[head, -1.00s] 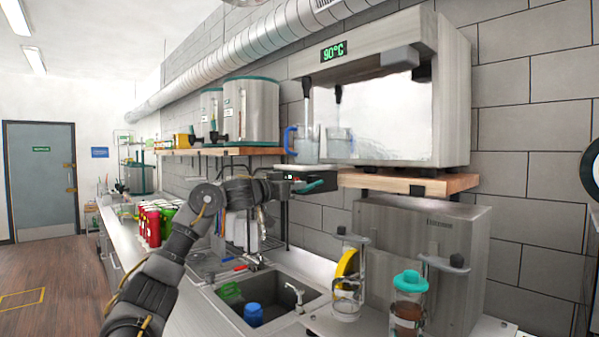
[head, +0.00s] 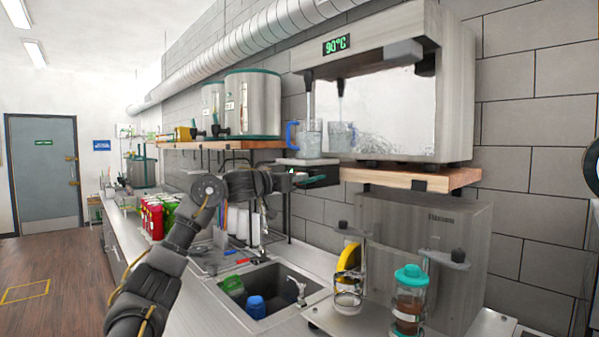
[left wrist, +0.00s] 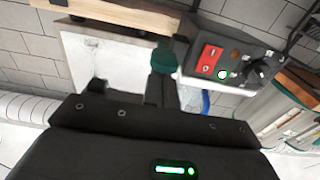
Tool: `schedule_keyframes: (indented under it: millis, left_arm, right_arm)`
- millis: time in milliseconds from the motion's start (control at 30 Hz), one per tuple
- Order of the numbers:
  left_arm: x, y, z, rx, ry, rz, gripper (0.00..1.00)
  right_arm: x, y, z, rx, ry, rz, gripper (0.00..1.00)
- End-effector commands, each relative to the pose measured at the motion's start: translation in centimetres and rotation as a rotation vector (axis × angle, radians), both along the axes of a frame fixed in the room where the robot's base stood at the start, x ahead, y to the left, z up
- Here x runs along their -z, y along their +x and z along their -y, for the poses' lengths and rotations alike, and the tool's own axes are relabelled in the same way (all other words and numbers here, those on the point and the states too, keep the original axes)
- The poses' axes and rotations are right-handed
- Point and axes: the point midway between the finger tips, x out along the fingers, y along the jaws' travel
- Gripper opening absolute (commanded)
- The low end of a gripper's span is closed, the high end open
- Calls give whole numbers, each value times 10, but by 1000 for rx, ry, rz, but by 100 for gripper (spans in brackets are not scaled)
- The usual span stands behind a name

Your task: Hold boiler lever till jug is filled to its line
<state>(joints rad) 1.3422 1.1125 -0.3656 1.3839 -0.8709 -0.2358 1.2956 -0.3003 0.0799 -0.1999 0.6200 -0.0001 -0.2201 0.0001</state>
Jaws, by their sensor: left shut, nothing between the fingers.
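The boiler (head: 455,90) stands on a wooden shelf and its display reads 90°C. A clear jug (head: 311,142) with a blue handle stands upright on a small platform under the boiler's dark tap (head: 308,88). The jug looks greyish inside; its line and exact water level are too small to tell. A teal lever (head: 312,181) sticks out below the platform. My left gripper (head: 290,182) is shut and empty at this lever. In the left wrist view the lever's teal part (left wrist: 165,58) is right at my fingertips; whether they touch is hard to tell. My right gripper is out of view.
A dark control box (left wrist: 232,58) with a red panel and green light is beside my fingers. The wooden shelf (head: 405,180) is close on the right. Below are a sink (head: 285,285) and a sealing machine (head: 440,230) with glass holders.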

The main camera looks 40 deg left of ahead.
Motion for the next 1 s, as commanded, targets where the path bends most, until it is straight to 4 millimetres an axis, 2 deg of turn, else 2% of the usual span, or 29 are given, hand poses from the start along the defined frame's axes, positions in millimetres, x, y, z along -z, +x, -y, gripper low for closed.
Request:
schedule_keyframes:
  millis: [33, 200, 300, 700, 1000]
  left_arm:
    - [-12, 0, 1, 2, 0, -1, 0]
    - [-39, -1, 4, 7, 0, 1, 0]
    - [-27, -20, 2, 6, 3, 4, 0]
    - [-32, -86, -2, 10, 2, 4, 0]
    - [-33, -99, -4, 10, 0, 2, 0]
  right_arm:
    - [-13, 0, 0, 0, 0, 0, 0]
    - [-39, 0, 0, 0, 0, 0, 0]
    - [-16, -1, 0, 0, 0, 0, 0]
    - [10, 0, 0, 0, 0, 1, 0]
    - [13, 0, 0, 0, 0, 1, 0]
